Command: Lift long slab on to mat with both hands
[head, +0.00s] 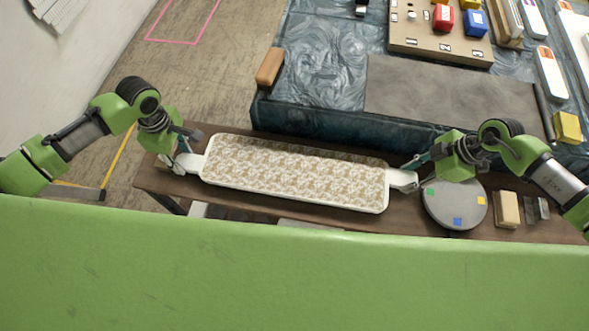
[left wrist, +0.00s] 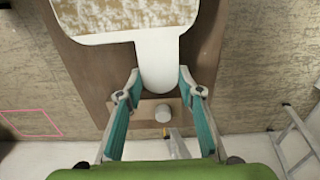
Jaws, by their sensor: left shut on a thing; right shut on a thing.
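The long slab (head: 295,172) is white-rimmed with a patterned beige and white face and a white handle at each end. It lies level over the brown wooden bench; I cannot tell if it touches the bench. My left gripper (head: 187,160) is shut on its left handle. In the left wrist view the white handle (left wrist: 157,65) lies between my left gripper's fingers (left wrist: 160,84). My right gripper (head: 408,174) is shut on the right handle. The grey-brown mat (head: 450,95) lies flat and bare on the blue-covered table behind the slab.
A round grey disc (head: 453,207) with coloured squares and a beige block (head: 506,209) sit right of the slab. A wooden block (head: 270,66) is at the table's left edge. A board with coloured blocks (head: 440,35) stands behind the mat. A yellow block (head: 567,127) is at right.

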